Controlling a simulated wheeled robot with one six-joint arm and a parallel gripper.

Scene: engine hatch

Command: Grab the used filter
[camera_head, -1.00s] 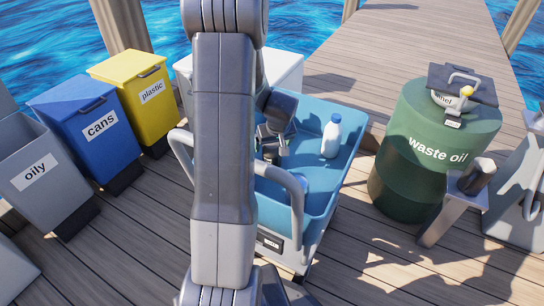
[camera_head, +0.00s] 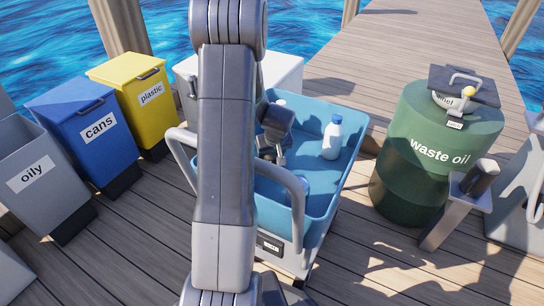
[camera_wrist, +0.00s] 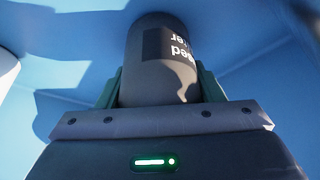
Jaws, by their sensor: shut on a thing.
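The used filter (camera_wrist: 158,62) is a dark grey cylinder with a black label, whose white lettering shows upside down in the wrist view. My gripper (camera_wrist: 160,88) is shut on it, with one greenish finger on each side of the cylinder. In the head view my gripper (camera_head: 272,153) is inside the blue cart tray (camera_head: 343,181), partly behind my arm. I cannot make out the filter in the head view. Blue tray surfaces surround the filter in the wrist view; I cannot tell whether it touches the tray.
A white bottle (camera_head: 332,138) with a blue cap stands in the tray. The cart handle (camera_head: 292,190) is at the near side. Oily (camera_head: 38,180), cans (camera_head: 88,130) and plastic (camera_head: 140,90) bins stand left. A green waste oil drum (camera_head: 432,165) stands right.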

